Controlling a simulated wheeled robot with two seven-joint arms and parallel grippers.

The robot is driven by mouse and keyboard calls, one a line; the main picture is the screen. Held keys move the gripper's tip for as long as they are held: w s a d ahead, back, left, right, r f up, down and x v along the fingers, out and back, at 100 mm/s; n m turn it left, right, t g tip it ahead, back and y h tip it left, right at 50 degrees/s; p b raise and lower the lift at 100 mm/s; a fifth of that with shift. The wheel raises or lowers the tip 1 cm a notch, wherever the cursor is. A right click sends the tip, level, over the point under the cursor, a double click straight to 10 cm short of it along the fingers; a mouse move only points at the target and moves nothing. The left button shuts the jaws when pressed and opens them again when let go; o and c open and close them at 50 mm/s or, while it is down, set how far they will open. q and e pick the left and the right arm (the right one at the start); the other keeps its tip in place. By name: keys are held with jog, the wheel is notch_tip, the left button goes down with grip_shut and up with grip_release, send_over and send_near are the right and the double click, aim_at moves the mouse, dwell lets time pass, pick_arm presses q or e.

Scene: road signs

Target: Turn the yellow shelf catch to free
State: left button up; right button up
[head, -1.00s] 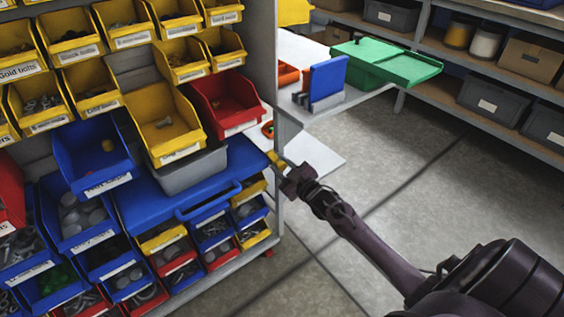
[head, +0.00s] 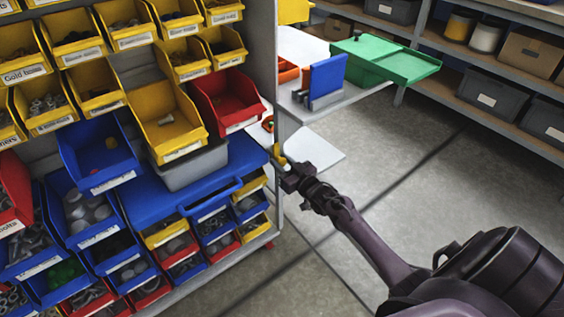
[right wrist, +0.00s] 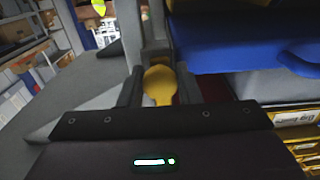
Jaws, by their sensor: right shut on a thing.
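The yellow shelf catch (head: 279,152) sits on the right edge post of the bin rack, beside the blue shelf (head: 230,182). My right gripper (head: 284,167) reaches it from the right and is shut on it. In the right wrist view the catch's rounded yellow end (right wrist: 159,86) lies between the two dark fingers of the gripper (right wrist: 160,78). In the head view the catch looks near upright; the fingers partly hide it. My left gripper is not in view.
Yellow, red and blue bins fill the rack above and below the blue shelf. The floor to the right is clear.

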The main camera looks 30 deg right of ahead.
jog(key=shift+f, duration=0.1)
jog(key=o, duration=0.9)
jog(key=shift+s, duration=0.25)
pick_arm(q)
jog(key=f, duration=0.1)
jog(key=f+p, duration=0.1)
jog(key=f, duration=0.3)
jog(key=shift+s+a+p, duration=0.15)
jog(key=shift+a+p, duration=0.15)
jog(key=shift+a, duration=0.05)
pick_arm(e)
jog(key=s, duration=0.7)
jog(key=shift+s+d, duration=0.2)
jog(key=shift+d, duration=0.1)
